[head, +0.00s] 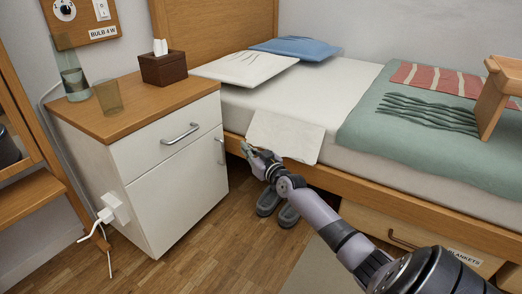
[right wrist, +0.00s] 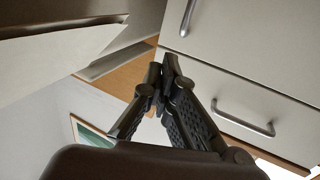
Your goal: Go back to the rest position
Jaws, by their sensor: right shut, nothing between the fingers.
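My right gripper (head: 247,148) is shut and empty in the head view. It is in front of the bed's side, to the right of the white nightstand (head: 135,165). In the right wrist view its shut fingertips (right wrist: 168,62) show in front of the nightstand's white fronts. The nightstand's drawer (head: 165,135) is shut in the head view. Its metal drawer handle (head: 180,134) also shows in the right wrist view (right wrist: 243,118). The cupboard door (head: 178,192) below the drawer looks shut. My left gripper is in neither view.
The bed (head: 300,105) fills the right side, with a blanket drawer (head: 420,238) under it. Slippers (head: 288,215) lie on the floor below my right arm. A glass (head: 108,97), a bottle (head: 74,83) and a tissue box (head: 163,68) stand on the nightstand. A plug (head: 114,208) sticks out at its side.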

